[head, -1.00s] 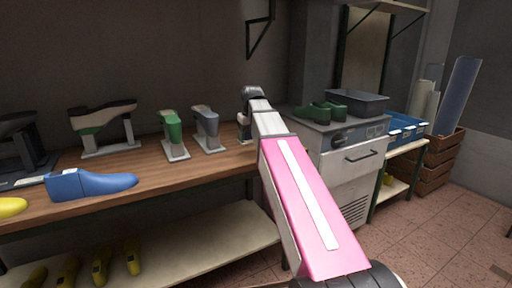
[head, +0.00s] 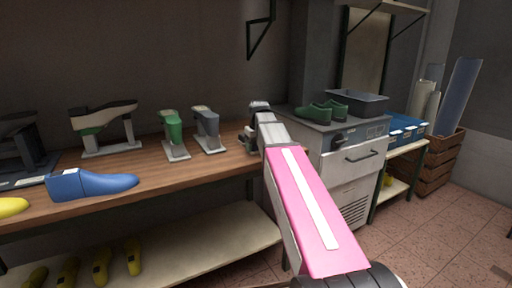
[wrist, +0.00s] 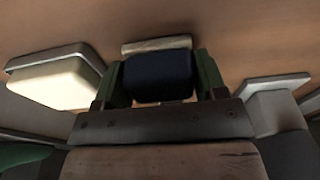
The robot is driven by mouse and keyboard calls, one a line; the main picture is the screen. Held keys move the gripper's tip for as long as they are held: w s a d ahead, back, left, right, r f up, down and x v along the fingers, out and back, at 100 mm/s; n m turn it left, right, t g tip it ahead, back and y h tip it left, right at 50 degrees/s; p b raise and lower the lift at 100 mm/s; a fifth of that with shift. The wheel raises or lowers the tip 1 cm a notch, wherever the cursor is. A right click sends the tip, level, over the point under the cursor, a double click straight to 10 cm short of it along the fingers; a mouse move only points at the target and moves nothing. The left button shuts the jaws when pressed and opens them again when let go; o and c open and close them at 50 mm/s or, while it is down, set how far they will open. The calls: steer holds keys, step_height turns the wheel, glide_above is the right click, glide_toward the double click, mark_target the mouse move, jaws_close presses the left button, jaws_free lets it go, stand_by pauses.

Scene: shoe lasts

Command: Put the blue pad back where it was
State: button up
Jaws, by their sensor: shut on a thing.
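The blue pad (wrist: 158,76) shows dark blue in the wrist view, between the two green fingers of my gripper (wrist: 158,82). My gripper is shut on it. A pale beige strip (wrist: 157,44) shows just beyond the pad; I cannot tell whether it is part of it. In the head view my gripper (head: 250,142) is low over the right end of the wooden bench, largely hidden by my arm. The pad cannot be made out there. I cannot tell whether the pad touches the bench top.
A green-topped stand (head: 172,135) and a grey-topped stand (head: 207,130) are left of my gripper on the bench (head: 135,163). A blue shoe last (head: 92,184) lies farther left. A cabinet (head: 350,165) with green shoes (head: 320,111) and a grey tray (head: 357,101) stands right.

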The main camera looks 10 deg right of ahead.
steer(key=shift+f, duration=0.1)
steer(key=o, duration=1)
steer(key=r, duration=0.4)
steer(key=s+r, duration=0.1)
steer(key=r, duration=0.7)
steer(key=shift+s+d+r, duration=0.1)
steer(key=shift+s+d, duration=0.15)
